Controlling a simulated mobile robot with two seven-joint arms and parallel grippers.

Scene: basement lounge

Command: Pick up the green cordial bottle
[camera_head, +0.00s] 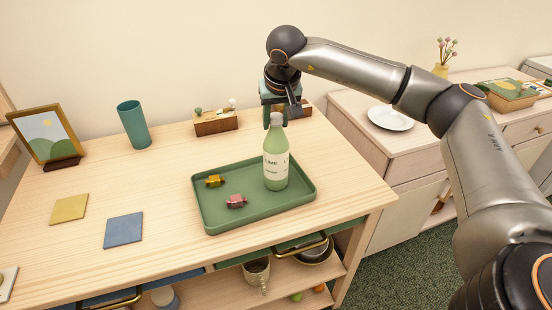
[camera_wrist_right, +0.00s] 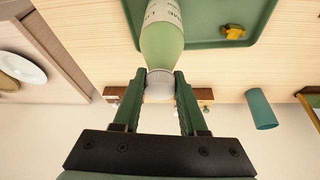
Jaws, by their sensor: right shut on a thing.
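The green cordial bottle (camera_head: 276,158) stands upright on the right part of the green tray (camera_head: 240,223), with a pale label and a light grey cap. My right gripper (camera_head: 276,120) reaches down from above and is shut on the bottle's cap. In the right wrist view the two green fingers (camera_wrist_right: 159,92) press on both sides of the cap, and the green bottle (camera_wrist_right: 162,40) extends away from them. The bottle's base appears to rest on the tray. My left gripper is not in view.
A yellow toy piece (camera_head: 215,181) and a pink toy piece (camera_head: 236,201) lie on the tray left of the bottle. A teal cup (camera_head: 133,125), a picture frame (camera_head: 46,136), a wooden box (camera_head: 216,123) and two coasters stand or lie further left. A side cabinet holds a white plate (camera_head: 390,118).

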